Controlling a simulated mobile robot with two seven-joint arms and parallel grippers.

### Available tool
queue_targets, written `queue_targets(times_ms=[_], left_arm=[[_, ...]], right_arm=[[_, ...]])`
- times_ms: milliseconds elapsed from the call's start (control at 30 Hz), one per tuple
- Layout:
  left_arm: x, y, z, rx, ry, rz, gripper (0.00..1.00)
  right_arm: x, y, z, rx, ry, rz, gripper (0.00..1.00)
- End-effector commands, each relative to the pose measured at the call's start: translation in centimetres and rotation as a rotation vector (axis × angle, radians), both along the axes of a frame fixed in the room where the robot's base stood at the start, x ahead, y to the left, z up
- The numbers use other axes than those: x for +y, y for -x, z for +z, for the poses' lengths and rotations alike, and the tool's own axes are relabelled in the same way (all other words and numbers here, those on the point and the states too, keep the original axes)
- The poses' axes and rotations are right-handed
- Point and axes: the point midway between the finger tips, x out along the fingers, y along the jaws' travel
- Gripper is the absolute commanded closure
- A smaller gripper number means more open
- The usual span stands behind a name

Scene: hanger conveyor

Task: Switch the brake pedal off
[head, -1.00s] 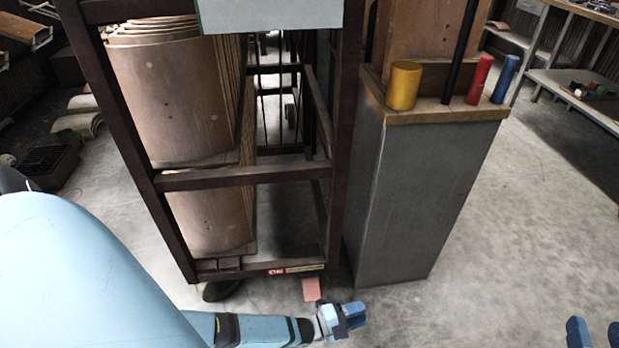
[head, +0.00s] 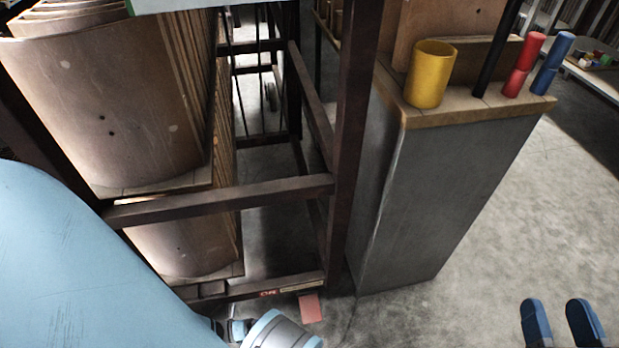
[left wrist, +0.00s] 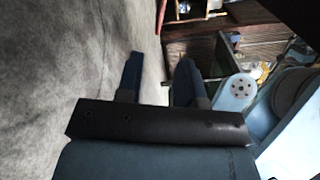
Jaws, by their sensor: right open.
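The brake pedal looks to be the small pinkish-red plate (head: 309,307) low at the foot of the dark rack (head: 225,200), just below its bottom bar. A small red label (head: 268,293) sits on that bar. My left arm comes in from the left, and its wrist end shows just left of and below the pedal in the head view; its fingers are not clear there. In the left wrist view my left gripper (left wrist: 158,75) has two blue fingers apart with nothing between them. My right gripper (head: 561,318) is open and empty at the lower right.
The rack holds curved wooden panels (head: 120,110) on its left side. A grey cabinet (head: 430,190) stands right of the rack, with a yellow cup (head: 431,75) and red and blue cylinders on top. The concrete floor (head: 500,240) right of the cabinet is clear.

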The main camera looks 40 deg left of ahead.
Motion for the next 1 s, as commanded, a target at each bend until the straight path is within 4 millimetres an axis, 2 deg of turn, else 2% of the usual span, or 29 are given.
queue_targets(times_ms=[133,233,700,800,1000], left_arm=[[-0.4,-0.4,0.0,-0.001,0.0,0.0,0.66],[-1.2,-1.5,0.0,-0.003,0.0,-0.001,0.66],[-7.3,-8.6,-0.1,-0.002,0.0,-0.003,0.66],[-8.1,-9.6,-0.1,-0.002,-0.001,0.0,0.66],[-8.9,-10.4,0.0,0.001,-0.001,0.0,0.66]], right_arm=[[0.0,0.0,0.0,-0.002,0.001,0.0,0.49],[0.0,0.0,0.0,-0.006,0.004,0.0,0.49],[-0.3,-0.4,0.1,-0.072,0.038,-0.004,0.49],[-0.4,-0.5,0.1,-0.087,0.046,-0.005,0.49],[-0.4,-0.5,0.1,-0.097,0.056,-0.005,0.49]])
